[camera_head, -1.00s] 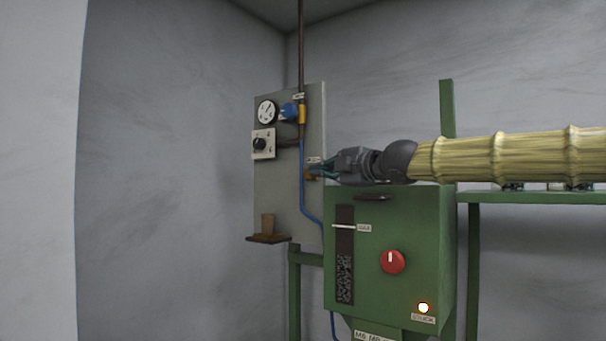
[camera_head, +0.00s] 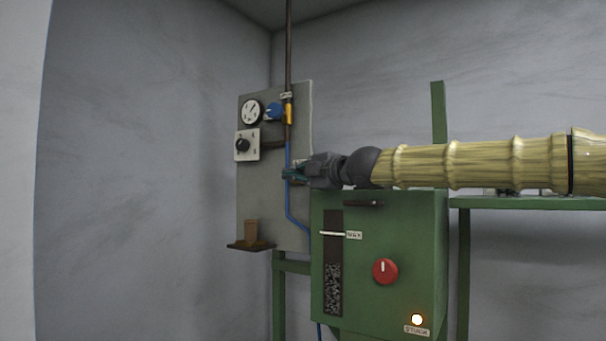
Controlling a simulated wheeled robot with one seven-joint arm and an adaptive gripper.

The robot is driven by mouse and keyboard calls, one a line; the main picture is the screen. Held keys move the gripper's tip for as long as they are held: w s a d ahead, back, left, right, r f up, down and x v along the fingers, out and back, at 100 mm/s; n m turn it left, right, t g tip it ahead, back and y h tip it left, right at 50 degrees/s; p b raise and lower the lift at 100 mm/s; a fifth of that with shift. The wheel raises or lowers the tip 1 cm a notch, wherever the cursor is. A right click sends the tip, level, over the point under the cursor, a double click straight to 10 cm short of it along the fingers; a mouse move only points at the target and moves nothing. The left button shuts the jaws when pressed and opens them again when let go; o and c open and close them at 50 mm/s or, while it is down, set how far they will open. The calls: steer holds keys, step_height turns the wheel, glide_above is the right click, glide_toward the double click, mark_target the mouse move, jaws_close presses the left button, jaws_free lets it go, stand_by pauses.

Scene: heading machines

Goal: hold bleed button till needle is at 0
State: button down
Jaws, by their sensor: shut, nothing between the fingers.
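The round white gauge (camera_head: 251,111) is at the upper left of the grey panel (camera_head: 265,195). Its dark needle is too small to read against the scale. My gripper (camera_head: 286,174) is shut and empty, with its fingertips in front of the panel beside the blue hose (camera_head: 290,206). The fingers cover the spot where the small brass fitting showed before, so the bleed button there is hidden. I cannot tell whether the fingertips touch or press it.
A blue knob (camera_head: 273,112) and yellow valve part (camera_head: 289,114) sit beside the gauge, above a black selector (camera_head: 242,145). Below my arm stands a green cabinet (camera_head: 400,225) with a red knob (camera_head: 385,271) and lit lamp (camera_head: 417,319). A small shelf (camera_head: 250,246) juts out lower left.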

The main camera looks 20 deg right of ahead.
steer(key=w+p, duration=0.4)
steer(key=w, duration=0.2)
steer(key=shift+w+d, duration=0.15)
steer(key=shift+d, duration=0.3)
stand_by(0.4)
steer(key=shift+w+p, duration=0.2)
steer(key=shift+p, duration=0.1)
